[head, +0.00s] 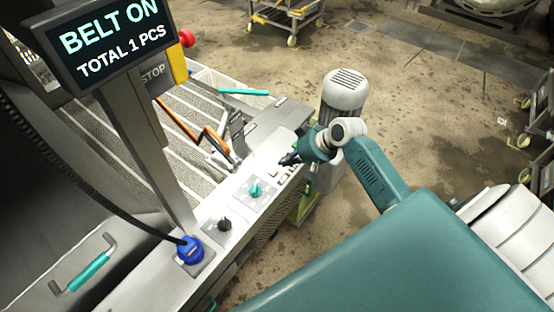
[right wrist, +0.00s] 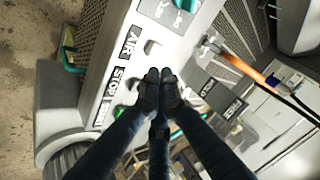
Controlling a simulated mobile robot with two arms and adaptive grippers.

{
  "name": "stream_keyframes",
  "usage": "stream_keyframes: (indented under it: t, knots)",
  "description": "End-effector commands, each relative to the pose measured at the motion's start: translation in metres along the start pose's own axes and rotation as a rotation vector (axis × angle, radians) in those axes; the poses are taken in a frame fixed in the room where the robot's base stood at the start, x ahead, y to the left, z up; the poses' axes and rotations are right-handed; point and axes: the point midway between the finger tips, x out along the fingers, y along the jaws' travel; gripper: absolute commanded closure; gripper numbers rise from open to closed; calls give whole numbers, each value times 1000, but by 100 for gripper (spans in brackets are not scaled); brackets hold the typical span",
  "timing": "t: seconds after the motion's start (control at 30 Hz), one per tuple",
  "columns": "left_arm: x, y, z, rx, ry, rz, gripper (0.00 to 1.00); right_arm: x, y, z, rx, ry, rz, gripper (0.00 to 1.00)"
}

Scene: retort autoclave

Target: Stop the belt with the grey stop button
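The control panel (head: 236,205) is a pale metal strip along the machine's edge. In the right wrist view it carries the labels AIR (right wrist: 131,42), STOP (right wrist: 121,80) and START. A green button (right wrist: 118,112) sits beside START. A grey button shape beside STOP is partly hidden by my gripper. My right gripper (head: 285,160) is over the far end of the panel. Its fingertips (right wrist: 160,74) are together, with nothing seen between them. I cannot tell whether they touch the panel. The display (head: 110,40) reads BELT ON, TOTAL 1 PCS. My left gripper is not in view.
A teal knob (head: 255,190), a black knob (head: 224,224) and a blue fitting (head: 190,250) stand on the panel. A grey motor (head: 344,90) stands beyond the panel. Open floor lies to the right.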

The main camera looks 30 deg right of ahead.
Motion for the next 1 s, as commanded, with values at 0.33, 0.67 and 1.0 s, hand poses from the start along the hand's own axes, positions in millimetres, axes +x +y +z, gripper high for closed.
stream_keyframes:
  t: [0.33,0.67,1.0]
  knots:
    - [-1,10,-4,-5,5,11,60,-30,18,-81,121,122,-80,100]
    - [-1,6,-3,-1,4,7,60,-32,19,-87,130,132,-87,100]
    - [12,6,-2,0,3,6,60,-21,24,-80,129,130,-87,100]
